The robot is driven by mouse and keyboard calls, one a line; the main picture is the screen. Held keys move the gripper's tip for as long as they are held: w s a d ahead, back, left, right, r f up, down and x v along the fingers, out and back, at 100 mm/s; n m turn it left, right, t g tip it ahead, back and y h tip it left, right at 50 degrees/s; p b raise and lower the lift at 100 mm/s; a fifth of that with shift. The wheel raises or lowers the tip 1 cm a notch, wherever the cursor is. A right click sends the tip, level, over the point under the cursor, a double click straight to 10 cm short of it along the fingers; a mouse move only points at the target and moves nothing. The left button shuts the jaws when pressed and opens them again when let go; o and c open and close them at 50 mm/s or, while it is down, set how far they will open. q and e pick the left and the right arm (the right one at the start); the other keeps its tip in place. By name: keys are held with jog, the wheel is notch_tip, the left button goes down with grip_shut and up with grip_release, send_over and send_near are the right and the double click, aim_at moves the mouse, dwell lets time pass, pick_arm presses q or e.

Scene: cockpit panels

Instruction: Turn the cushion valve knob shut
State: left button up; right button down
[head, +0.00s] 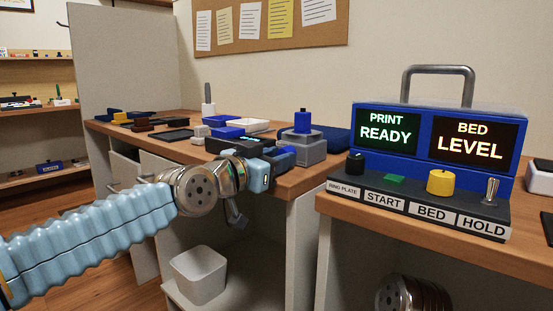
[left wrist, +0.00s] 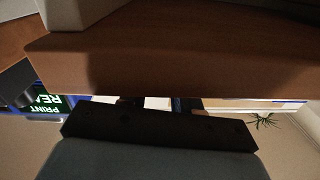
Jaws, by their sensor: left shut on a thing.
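My left gripper (head: 286,156) reaches in from the left to the right end of the long wooden bench. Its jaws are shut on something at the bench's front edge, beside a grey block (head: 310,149). The fingers and wrist hide what is held, and I cannot make out a cushion valve knob there. A blue knob-like piece (head: 303,123) stands upright on the grey block, above the fingers. In the left wrist view, the dark gripper body (left wrist: 155,127) fills the lower middle and the fingertips are hard to make out.
A blue console (head: 391,159) with lit displays stands at right, with a black knob (head: 355,163), green button (head: 395,179), yellow knob (head: 440,183) and metal toggle (head: 491,190). A blue block (head: 222,133) and white tray (head: 250,125) lie behind the gripper. A white bin (head: 199,275) sits below.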

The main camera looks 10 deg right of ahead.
pick_arm(q)
jog(key=n, duration=0.3)
jog(key=o, duration=0.8)
jog(key=shift+c, duration=0.2)
jog(key=shift+s+a, duration=0.1)
pick_arm(e)
jog(key=shift+a, duration=0.1)
